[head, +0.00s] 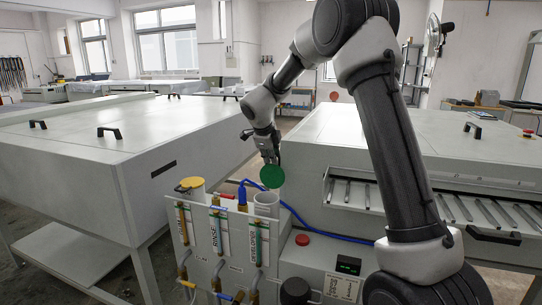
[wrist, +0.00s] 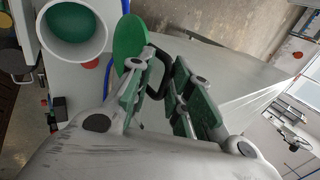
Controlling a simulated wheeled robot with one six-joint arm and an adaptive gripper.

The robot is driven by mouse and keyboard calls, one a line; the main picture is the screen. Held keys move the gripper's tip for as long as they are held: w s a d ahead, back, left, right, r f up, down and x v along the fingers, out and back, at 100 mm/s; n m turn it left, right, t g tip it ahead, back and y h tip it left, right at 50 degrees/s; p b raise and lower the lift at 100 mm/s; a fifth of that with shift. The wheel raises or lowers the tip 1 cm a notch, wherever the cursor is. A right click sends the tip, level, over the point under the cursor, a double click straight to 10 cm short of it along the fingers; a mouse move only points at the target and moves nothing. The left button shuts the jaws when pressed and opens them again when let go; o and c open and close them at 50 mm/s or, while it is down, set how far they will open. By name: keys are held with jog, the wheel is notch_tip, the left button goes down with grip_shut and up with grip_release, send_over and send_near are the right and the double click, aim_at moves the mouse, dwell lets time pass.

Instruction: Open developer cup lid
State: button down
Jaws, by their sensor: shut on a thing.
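The green round developer cup lid (head: 272,177) is off its cup and tilted nearly on edge. My gripper (head: 270,156) is shut on the lid and holds it just above and behind the cup. In the wrist view the lid (wrist: 130,41) sits at the fingertips of my gripper (wrist: 155,75), with a black loop, apparently its handle, between the fingers. The white developer cup (head: 266,204) stands open behind the DEVELOPER label. The wrist view shows the open cup (wrist: 76,60) with green inside, apart from the lid.
A yellow lid (head: 191,183) tops another cup at the left of the panel. A large grey machine (head: 100,150) is at left, another (head: 330,150) at right. A red button (head: 302,240) is nearby.

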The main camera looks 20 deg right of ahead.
jog(key=c, duration=1.6)
grip_release()
jog(key=shift+s+d+f, duration=0.2)
jog(key=shift+f, duration=0.3)
jog(key=shift+o, duration=0.2)
jog(key=shift+w, duration=0.1)
jog(key=shift+a+r, duration=0.1)
jog(key=shift+r, duration=0.2)
jog(key=v, duration=1.1)
jog(key=shift+a+r, duration=0.2)
jog(key=shift+r, duration=0.1)
